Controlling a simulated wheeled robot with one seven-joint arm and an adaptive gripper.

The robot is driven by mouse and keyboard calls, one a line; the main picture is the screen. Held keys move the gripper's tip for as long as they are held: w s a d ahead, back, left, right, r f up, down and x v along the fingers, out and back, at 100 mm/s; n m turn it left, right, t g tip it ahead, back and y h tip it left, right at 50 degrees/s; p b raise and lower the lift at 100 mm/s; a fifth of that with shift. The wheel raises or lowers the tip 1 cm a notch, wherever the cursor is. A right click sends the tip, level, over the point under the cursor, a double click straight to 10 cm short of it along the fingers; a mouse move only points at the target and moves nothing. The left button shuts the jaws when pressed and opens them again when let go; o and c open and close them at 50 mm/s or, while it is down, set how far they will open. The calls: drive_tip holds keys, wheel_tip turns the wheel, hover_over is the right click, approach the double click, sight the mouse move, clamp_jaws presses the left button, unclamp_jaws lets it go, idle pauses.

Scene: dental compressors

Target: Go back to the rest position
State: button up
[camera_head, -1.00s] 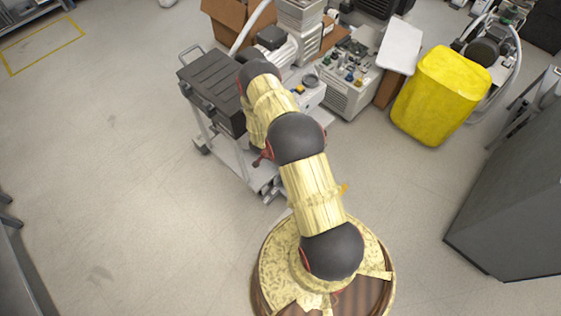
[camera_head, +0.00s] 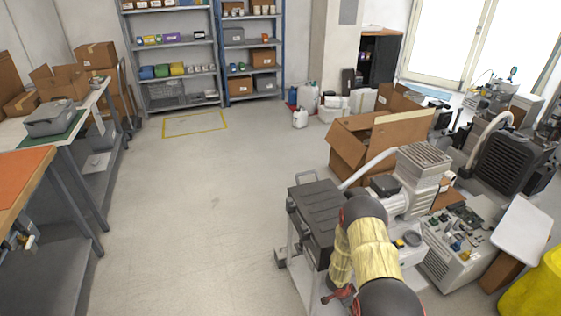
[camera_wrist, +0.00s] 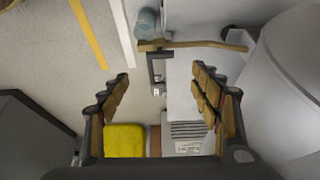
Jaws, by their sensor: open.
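My gripper (camera_wrist: 160,98) shows in the wrist view with its two padded fingers spread apart and nothing between them. In the head view my arm reaches forward over the cart (camera_head: 303,262), and the gripper itself is hidden there. The cart carries a black case (camera_head: 318,212) and a compressor with a grey finned top (camera_head: 424,160). In the wrist view a large pale rounded surface (camera_wrist: 295,60) lies close to the right finger. A brown handle-like bar (camera_wrist: 205,44) lies beyond the fingertips.
A yellow bin (camera_head: 540,290) and a white control unit (camera_head: 455,245) stand to the right. An open cardboard box (camera_head: 362,150) is behind the cart. Workbenches (camera_head: 75,150) line the left and shelves (camera_head: 170,60) the back. The floor (camera_head: 200,210) left of the cart is clear.

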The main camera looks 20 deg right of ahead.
drive_tip(key=s+a+f+n+y, duration=0.15)
drive_tip(key=a+y, duration=0.25)
drive_tip(key=a, duration=0.5)
drive_tip(key=a+r+n+y, duration=0.1)
drive_tip(key=a+r+n, duration=0.1)
drive_tip(key=a+r, duration=0.35)
drive_tip(key=a+r+n+y+p, duration=0.1)
drive_tip(key=a+r+n, duration=0.1)
drive_tip(key=r, duration=0.6)
drive_tip(key=a+r+n+y, duration=0.2)
drive_tip(key=a+r, duration=0.1)
drive_tip(key=r, duration=0.4)
drive_tip(key=s+a+r+n+t+h+p, duration=0.1)
drive_tip(key=s+r, duration=0.5)
drive_tip(key=r, duration=1)
drive_tip(key=s+a+r+n+t+h+p, duration=0.1)
drive_tip(key=s+r+n, duration=0.4)
drive_tip(key=r, duration=1.2)
drive_tip(key=s+a+r+n+t+h+p, duration=0.1)
drive_tip(key=s+a+r+n+t+p, duration=0.2)
drive_tip(key=s+r, duration=0.5)
wheel_tip(320, 180, up, 9)
drive_tip(key=shift+s+a+f+n, duration=0.15)
drive_tip(key=shift+s+a+n, duration=0.1)
drive_tip(key=shift+a+n, duration=0.15)
